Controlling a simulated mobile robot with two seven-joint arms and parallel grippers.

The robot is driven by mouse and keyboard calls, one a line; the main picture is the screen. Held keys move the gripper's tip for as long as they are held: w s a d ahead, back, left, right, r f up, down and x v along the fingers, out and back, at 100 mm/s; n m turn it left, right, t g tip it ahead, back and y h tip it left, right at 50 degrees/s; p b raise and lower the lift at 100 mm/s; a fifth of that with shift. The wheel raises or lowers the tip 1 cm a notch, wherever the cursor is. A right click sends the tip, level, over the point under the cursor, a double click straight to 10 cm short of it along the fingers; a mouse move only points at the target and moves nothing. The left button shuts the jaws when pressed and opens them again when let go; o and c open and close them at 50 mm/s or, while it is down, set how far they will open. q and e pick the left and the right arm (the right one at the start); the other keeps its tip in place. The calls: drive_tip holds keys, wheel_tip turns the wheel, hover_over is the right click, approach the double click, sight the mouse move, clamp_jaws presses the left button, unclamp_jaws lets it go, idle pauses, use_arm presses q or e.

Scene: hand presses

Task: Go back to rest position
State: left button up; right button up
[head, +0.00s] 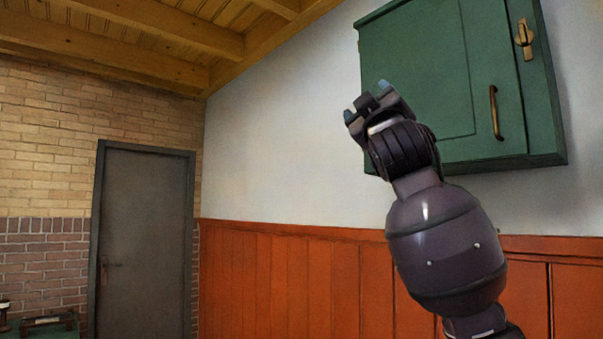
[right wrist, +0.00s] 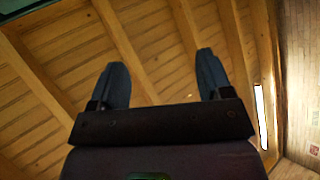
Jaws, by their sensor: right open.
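My right arm rises from the lower right of the head view, and its gripper (head: 366,101) is raised in front of the left part of a green wall cabinet. In the right wrist view the two bluish fingers of the right gripper (right wrist: 162,82) stand wide apart with nothing between them. My left gripper is in neither view.
The green cabinet (head: 415,62) hangs on the white wall, its door closed, with a brass handle and latch. Orange-red panelling (head: 290,280) runs below it. A closed grey door (head: 145,240) stands at the left. Small press-like items (head: 48,321) sit at the lower left edge.

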drive_tip(key=w+d+f+m+g+y, duration=0.1)
drive_tip(key=w+f+g+y, duration=0.15)
drive_tip(key=f, duration=1.05)
drive_tip(key=w+d+f+g+y, duration=0.1)
drive_tip(key=w+f, duration=0.3)
drive_tip(key=f, duration=0.9)
drive_tip(key=s+d+f+m+g, duration=0.1)
drive_tip(key=s+d+f+m, duration=0.1)
drive_tip(key=f, duration=1)
drive_tip(key=s+d+f+m+g, duration=0.1)
drive_tip(key=s+d+f, duration=0.1)
drive_tip(key=f, duration=1)
drive_tip(key=s+d+f+m+g+h, duration=0.1)
drive_tip(key=s+d+f+g+h, duration=0.1)
drive_tip(key=s+f, duration=0.65)
drive_tip(key=s+d+f+m+g+h, duration=0.1)
drive_tip(key=s+d+f+m+g, duration=0.15)
drive_tip(key=f, duration=1.05)
drive_tip(key=s+d+f+g+h, duration=0.1)
drive_tip(key=s+d+f+g, duration=0.1)
drive_tip(key=s+f, duration=0.7)
drive_tip(key=s+d+f+m+g+h, duration=0.1)
drive_tip(key=s+d+f+g, duration=0.1)
drive_tip(key=s+f, duration=0.7)
drive_tip(key=s+d, duration=0.1)
drive_tip(key=s, duration=0.3)
drive_tip(key=shift+s+f+g, duration=0.2)
drive_tip(key=shift+g, duration=0.2)
drive_tip(key=shift+h, duration=0.25)
